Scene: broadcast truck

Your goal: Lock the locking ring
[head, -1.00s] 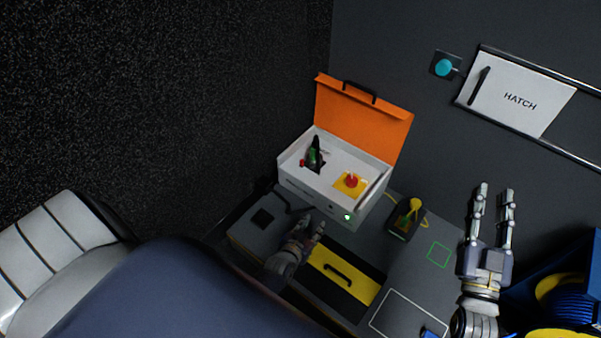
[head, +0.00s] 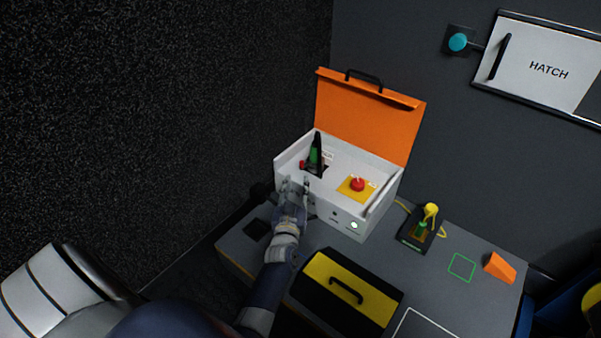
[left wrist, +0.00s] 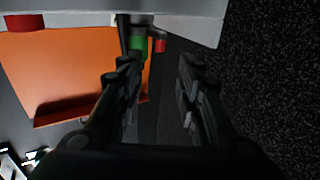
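The white case (head: 325,210) stands on the grey bench with its orange lid (head: 365,115) raised. Inside the case are a black and green lever (head: 316,155) with a small red part, and a red button (head: 358,184) on a yellow plate. My left gripper (head: 295,184) is at the case's front left, fingers up. In the left wrist view its fingers (left wrist: 160,85) are apart, with nothing seen between them. My right gripper is out of view.
A black and yellow drawer-like box (head: 345,290) with a handle is in front of the case. A yellow-topped device (head: 422,225), a green square outline (head: 462,266) and an orange wedge (head: 500,267) are to the right. A white hatch (head: 540,65) is on the wall.

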